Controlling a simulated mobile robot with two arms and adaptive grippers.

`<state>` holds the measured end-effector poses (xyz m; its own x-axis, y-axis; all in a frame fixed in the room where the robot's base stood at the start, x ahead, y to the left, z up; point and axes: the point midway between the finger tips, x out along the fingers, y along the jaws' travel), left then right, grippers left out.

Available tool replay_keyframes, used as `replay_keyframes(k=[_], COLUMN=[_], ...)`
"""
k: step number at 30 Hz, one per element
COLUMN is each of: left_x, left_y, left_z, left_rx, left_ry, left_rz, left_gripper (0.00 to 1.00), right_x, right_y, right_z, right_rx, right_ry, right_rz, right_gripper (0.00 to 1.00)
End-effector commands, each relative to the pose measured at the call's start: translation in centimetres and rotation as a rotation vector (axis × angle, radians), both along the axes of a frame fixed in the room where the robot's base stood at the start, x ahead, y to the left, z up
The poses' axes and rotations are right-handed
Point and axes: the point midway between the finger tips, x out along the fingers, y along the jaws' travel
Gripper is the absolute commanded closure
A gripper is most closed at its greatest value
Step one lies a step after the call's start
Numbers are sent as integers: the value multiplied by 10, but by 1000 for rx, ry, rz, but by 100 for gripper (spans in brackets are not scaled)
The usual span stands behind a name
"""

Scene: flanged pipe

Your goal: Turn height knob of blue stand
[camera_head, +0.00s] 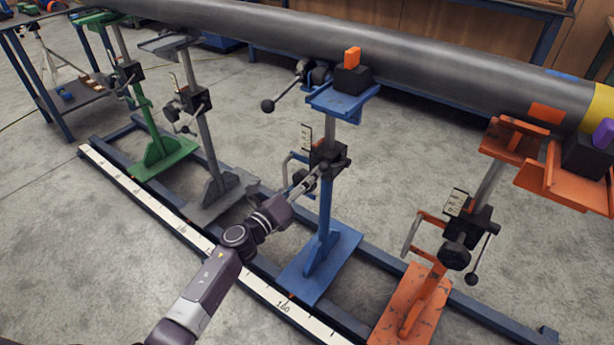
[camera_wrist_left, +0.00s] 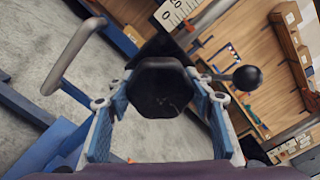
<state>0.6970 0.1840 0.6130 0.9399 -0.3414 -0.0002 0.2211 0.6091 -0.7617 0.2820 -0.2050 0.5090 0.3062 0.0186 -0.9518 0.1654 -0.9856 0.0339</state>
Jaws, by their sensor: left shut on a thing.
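The blue stand (camera_head: 322,265) stands upright on the floor rail in the middle of the head view, its blue head under the long grey pipe. Its height knob is dark and many-sided; in the left wrist view the height knob (camera_wrist_left: 160,86) faces me, between the two fingers. My left gripper (camera_head: 317,173) reaches up from below to the black clamp block on the stand's column. It is shut on the knob, one finger on each side. In the head view the gripper mostly hides the knob. My right gripper is not in view.
Green (camera_head: 163,155), grey (camera_head: 222,197) and orange (camera_head: 412,305) stands share the rail. The grey pipe (camera_head: 430,75) spans above.

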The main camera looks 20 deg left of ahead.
Motion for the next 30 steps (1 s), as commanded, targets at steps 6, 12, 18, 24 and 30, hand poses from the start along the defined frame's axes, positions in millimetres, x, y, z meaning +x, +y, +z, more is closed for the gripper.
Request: replay_keyframes(k=[6, 12, 18, 24, 30], left_x=[0, 0, 0, 0, 0], left_y=[1, 0, 1, 1, 1], left_z=[2, 2, 2, 2, 1], left_rx=[-193, -372, -544, -689, -794], left_ry=[72, 137, 198, 251, 290], left_rz=[1, 0, 2, 2, 1], left_gripper=[76, 76, 76, 76, 76], right_x=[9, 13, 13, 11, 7], right_y=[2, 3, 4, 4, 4], right_z=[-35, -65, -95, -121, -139], right_rx=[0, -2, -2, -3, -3], right_ry=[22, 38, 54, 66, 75], right_rz=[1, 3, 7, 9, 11], right_gripper=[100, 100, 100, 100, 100])
